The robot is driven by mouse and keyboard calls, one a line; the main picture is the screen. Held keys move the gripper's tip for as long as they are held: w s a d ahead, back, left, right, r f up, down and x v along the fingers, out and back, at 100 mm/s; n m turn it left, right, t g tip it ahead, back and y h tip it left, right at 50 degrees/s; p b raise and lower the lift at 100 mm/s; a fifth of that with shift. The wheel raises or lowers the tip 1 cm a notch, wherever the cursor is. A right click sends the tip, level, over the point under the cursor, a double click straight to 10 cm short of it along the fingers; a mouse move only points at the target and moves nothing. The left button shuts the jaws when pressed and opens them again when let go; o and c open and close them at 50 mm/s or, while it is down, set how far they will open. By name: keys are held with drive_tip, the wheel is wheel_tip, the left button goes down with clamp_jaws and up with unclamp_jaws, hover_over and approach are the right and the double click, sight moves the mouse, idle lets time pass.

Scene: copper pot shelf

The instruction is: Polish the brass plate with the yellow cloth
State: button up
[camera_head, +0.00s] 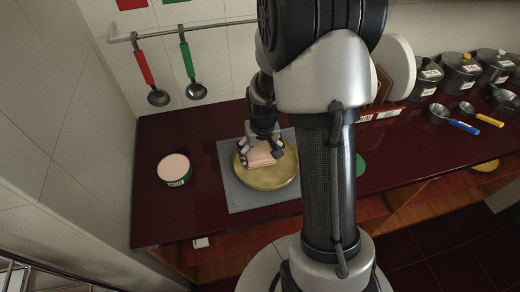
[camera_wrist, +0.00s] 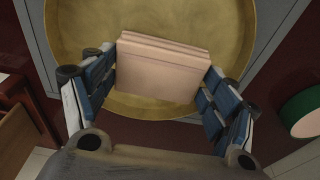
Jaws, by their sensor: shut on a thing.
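The brass plate (camera_head: 270,183) is a round, shallow golden dish lying on a grey mat (camera_head: 228,185) on the dark red counter. It also fills much of the wrist view (camera_wrist: 75,30). My gripper (camera_head: 261,154) is over the plate, pointing down. In the wrist view its two fingers (camera_wrist: 163,72) are closed on opposite sides of a folded cloth (camera_wrist: 160,65). The cloth looks peach-pink rather than yellow, in flat stacked layers. It also shows in the head view (camera_head: 262,159), within the plate's rim. Whether its underside touches the plate is hidden.
A green tin with a pink top (camera_head: 174,168) stands left of the mat. A red-handled ladle (camera_head: 158,97) and a green-handled ladle (camera_head: 195,90) hang from a wall rail. Lidded pots (camera_head: 460,72) and white plates (camera_head: 398,60) stand right. The counter's left part is mostly clear.

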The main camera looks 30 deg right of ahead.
drive_tip(key=shift+w+d+f, duration=0.1)
drive_tip(key=shift+w+d, duration=0.15)
drive_tip(key=shift+w, duration=0.6)
drive_tip(key=shift+w+d, duration=0.25)
drive_tip(key=shift+w, duration=0.6)
drive_tip(key=shift+s+a, duration=0.25)
drive_tip(key=shift+s, duration=0.6)
drive_tip(key=shift+s+a, duration=0.25)
drive_tip(key=shift+s, duration=0.6)
drive_tip(key=shift+w+d, duration=0.25)
drive_tip(key=shift+w, duration=0.55)
drive_tip(key=shift+w+d, duration=0.25)
drive_tip(key=shift+w, duration=0.55)
drive_tip(key=shift+s+a+f, duration=0.1)
drive_tip(key=shift+s+a, duration=0.5)
drive_tip(key=shift+a, duration=0.35)
drive_tip(key=shift+s+d, duration=0.25)
drive_tip(key=shift+d, duration=0.5)
drive_tip(key=shift+s+d, duration=0.2)
drive_tip(key=shift+d, duration=0.5)
drive_tip(key=shift+w+a+r, duration=0.1)
drive_tip(key=shift+w+a, duration=0.15)
drive_tip(key=shift+a, duration=0.5)
drive_tip(key=shift+w+a+r, duration=0.1)
drive_tip(key=shift+w+a, duration=0.15)
drive_tip(key=shift+a, duration=0.45)
drive_tip(key=shift+r+p, duration=0.1)
drive_tip(key=shift+p, duration=0.2)
